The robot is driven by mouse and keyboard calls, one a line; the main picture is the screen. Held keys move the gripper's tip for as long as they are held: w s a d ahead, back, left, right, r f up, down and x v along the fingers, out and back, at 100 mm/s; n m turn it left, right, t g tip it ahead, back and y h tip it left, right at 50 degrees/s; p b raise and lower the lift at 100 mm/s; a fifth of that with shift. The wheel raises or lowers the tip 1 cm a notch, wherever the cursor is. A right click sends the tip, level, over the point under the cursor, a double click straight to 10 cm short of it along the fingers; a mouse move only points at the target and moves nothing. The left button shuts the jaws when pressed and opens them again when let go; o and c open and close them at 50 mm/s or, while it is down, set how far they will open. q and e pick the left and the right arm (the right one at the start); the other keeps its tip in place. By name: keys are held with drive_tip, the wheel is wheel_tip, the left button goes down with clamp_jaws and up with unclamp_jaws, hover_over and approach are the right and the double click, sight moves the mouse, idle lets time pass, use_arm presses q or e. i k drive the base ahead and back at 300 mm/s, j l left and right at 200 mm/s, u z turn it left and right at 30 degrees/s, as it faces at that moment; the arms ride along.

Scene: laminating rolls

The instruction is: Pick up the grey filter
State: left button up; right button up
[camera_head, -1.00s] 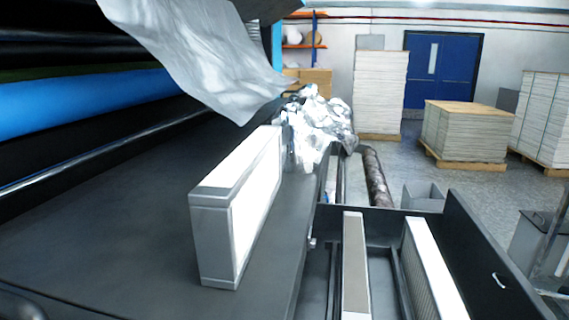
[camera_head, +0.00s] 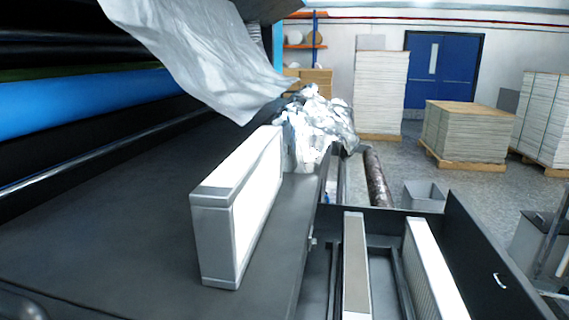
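A grey-framed filter with a white face (camera_head: 222,232) stands upright on its edge on the dark machine bed (camera_head: 110,235). In the black tray to the right (camera_head: 470,240) stand two more filters. One has a grey-beige top edge (camera_head: 355,265), and the other has a white top edge and a ribbed side (camera_head: 432,270). Their lower ends run out of the picture. Neither of my grippers is in view.
A crumpled silver foil heap (camera_head: 318,125) lies behind the standing filter. A silver sheet (camera_head: 205,60) hangs above the bed. A blue roller (camera_head: 80,105) is at the left. Stacked pallets (camera_head: 465,135) stand on the floor behind.

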sight(354, 295)
drive_tip(key=l, duration=1)
drive_tip(key=k+l+u, duration=0.1)
drive_tip(key=l, duration=0.85)
